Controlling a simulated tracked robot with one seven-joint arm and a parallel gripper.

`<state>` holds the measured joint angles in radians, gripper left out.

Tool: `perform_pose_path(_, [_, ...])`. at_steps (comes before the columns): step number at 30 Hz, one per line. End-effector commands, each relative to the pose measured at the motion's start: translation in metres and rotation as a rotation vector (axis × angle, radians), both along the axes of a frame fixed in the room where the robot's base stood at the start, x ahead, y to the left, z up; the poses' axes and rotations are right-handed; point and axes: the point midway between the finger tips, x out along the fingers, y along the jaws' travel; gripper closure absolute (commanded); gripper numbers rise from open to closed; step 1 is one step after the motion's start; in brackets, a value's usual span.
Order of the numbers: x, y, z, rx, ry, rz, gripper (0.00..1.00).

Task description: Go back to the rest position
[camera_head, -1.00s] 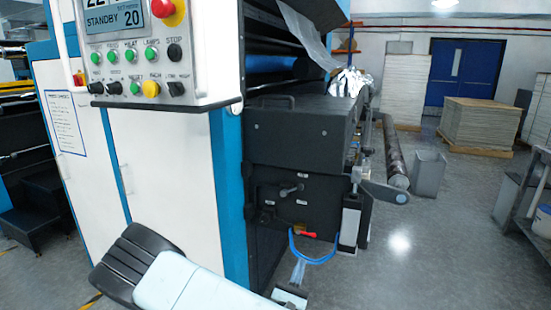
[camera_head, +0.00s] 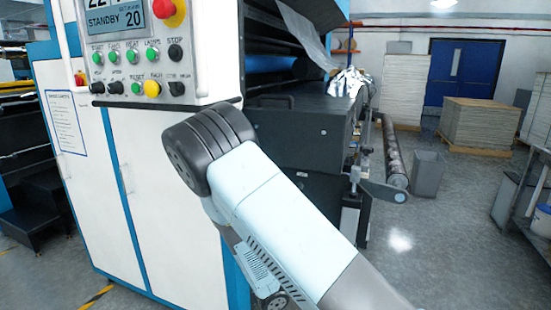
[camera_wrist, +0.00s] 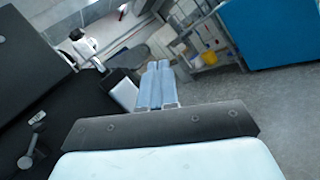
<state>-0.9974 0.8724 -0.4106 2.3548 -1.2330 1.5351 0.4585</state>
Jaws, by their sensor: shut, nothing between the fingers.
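My gripper (camera_wrist: 159,67) shows in the wrist view with its two pale blue fingers side by side and shut, nothing between them. It hangs in open air over the grey floor, beside the dark machine parts. In the head view my pale blue arm with its dark joint rises in front of the machine, and I cannot make out the fingers there. The laminating machine (camera_head: 150,190) has a white and blue cabinet, and its control panel (camera_head: 140,50) reads STANDBY 20.
The machine's black housing (camera_head: 300,130) lies just behind my arm, with a metal lever (camera_head: 385,192) at its right. A grey bin (camera_head: 428,173), a wrapped roller (camera_head: 393,150) and a stacked pallet (camera_head: 478,125) stand further back. Floor at the right is partly clear. A cart (camera_wrist: 205,40) shows in the wrist view.

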Motion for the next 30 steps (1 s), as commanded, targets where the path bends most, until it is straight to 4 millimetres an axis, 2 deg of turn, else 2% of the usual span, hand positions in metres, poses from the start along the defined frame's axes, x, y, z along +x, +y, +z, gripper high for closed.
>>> perform_pose_path(3, [-0.009,-0.019,0.013,0.115,-0.016,-0.106,1.00])
perform_pose_path(12, [-0.037,-0.053,0.037,0.395,-0.056,-0.339,1.00])
perform_pose_path(21, [-0.065,-0.074,0.060,0.690,-0.119,-0.527,1.00])
perform_pose_path(30, [-0.091,-0.084,0.086,0.988,-0.212,-0.663,1.00])
